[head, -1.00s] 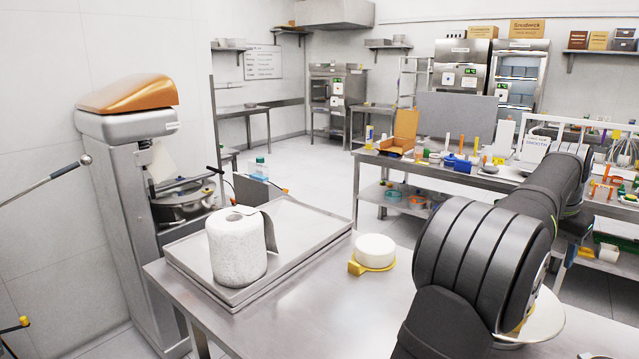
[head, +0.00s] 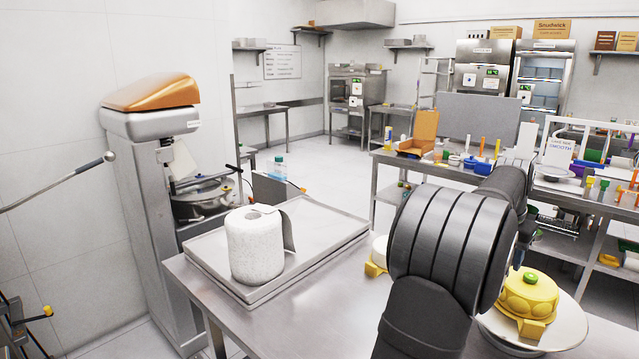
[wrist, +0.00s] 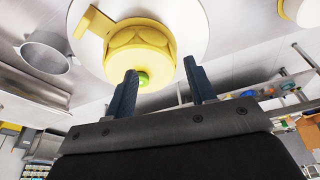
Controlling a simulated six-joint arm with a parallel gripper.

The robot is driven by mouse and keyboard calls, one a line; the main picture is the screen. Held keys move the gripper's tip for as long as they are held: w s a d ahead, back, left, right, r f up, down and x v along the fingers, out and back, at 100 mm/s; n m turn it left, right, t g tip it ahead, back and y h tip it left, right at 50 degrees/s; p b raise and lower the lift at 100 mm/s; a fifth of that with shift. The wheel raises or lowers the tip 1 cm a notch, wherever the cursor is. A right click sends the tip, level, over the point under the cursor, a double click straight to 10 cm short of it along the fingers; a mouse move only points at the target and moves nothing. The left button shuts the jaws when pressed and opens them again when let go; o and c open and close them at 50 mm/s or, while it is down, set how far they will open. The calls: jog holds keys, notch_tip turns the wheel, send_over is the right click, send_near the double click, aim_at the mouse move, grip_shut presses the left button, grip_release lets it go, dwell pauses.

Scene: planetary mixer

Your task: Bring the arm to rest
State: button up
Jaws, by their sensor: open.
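My gripper (wrist: 162,90) shows in the wrist view with its two dark blue fingers apart and nothing between them. A yellow round cake-like piece (wrist: 140,50) with a green top knob and a side tab lies beyond the fingertips on a white plate (wrist: 195,22). In the head view the same yellow piece (head: 527,294) sits on the white plate (head: 565,335) at the right of the steel table. My dark arm covers the middle right there and hides my gripper. Whether a fingertip touches the yellow piece I cannot tell.
The mixer (head: 150,170) stands at the left. A steel tray (head: 330,232) holds a paper roll (head: 254,245). A white round piece with a yellow handle (head: 377,254) is partly behind my arm. A cluttered bench (head: 450,172) stands behind. The front of the table is clear.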

jog(key=w+a+f+n, duration=0.1)
jog(key=w+a+f, duration=0.2)
jog(key=a, duration=0.4)
jog(key=w+a+f+n, duration=0.2)
jog(key=w+a+f, duration=0.15)
jog(key=a, duration=0.35)
jog(key=w+a+f+n, duration=0.1)
jog(key=w+a+f, duration=0.2)
jog(key=a, duration=0.5)
jog(key=a+f+n, duration=0.1)
jog(key=a+f, duration=0.1)
jog(key=a, duration=0.4)
jog(key=a+f+n+y, duration=0.1)
jog(key=a+f, duration=0.1)
jog(key=a, duration=0.4)
jog(key=a+f+n+t, duration=0.1)
jog(key=a+f, duration=0.1)
jog(key=a, duration=0.4)
jog(key=shift+w+a+f, duration=0.1)
jog(key=shift+a+f, duration=0.3)
jog(key=shift+a+f+y, duration=0.3)
jog(key=shift+a, duration=0.5)
